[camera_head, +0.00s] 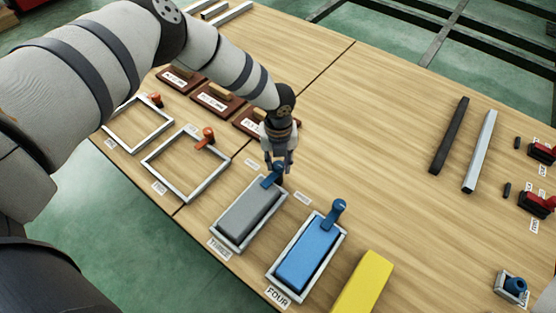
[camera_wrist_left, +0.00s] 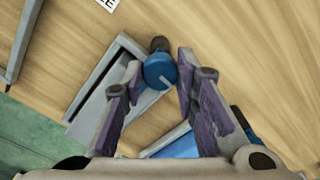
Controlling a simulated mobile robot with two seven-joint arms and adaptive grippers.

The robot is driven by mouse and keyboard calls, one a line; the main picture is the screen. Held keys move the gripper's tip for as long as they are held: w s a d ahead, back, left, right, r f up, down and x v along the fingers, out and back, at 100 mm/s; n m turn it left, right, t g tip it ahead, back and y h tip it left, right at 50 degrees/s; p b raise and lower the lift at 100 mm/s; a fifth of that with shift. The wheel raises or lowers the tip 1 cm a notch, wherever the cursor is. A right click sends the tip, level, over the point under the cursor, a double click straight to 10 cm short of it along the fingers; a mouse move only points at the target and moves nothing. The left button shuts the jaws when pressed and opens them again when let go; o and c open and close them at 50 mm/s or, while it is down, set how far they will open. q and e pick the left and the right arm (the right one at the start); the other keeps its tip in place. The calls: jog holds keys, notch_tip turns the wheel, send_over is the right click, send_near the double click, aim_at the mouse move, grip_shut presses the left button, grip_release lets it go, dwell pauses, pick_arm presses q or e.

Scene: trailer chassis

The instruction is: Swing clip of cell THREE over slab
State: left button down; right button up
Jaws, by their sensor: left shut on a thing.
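Cell THREE (camera_head: 218,238) is a light frame holding a grey slab (camera_head: 250,215), with its label at the near end. Its blue clip (camera_head: 268,182) is at the far end, and its free end appears to reach over the slab's far edge. My left gripper (camera_head: 279,163) is at this clip, its fingers shut on it and partly hiding it. In the left wrist view the blue clip (camera_wrist_left: 160,71) sits between the purple-padded fingertips (camera_wrist_left: 162,78), with the grey slab (camera_wrist_left: 105,100) behind the left finger. My right gripper is not in view.
Cell FOUR (camera_head: 271,273) stands close to the right with a blue slab (camera_head: 309,252) and its own blue clip (camera_head: 335,211). A yellow block (camera_head: 362,284) lies beyond it. Two empty frames (camera_head: 160,178) with orange clips are at left.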

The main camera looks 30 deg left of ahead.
aim_at(278, 165)
pick_arm(q)
jog(key=shift+n, duration=0.4)
jog(key=c, duration=1.2)
grip_release()
jog(key=shift+c, duration=0.2)
notch_tip(278, 165, up, 12)
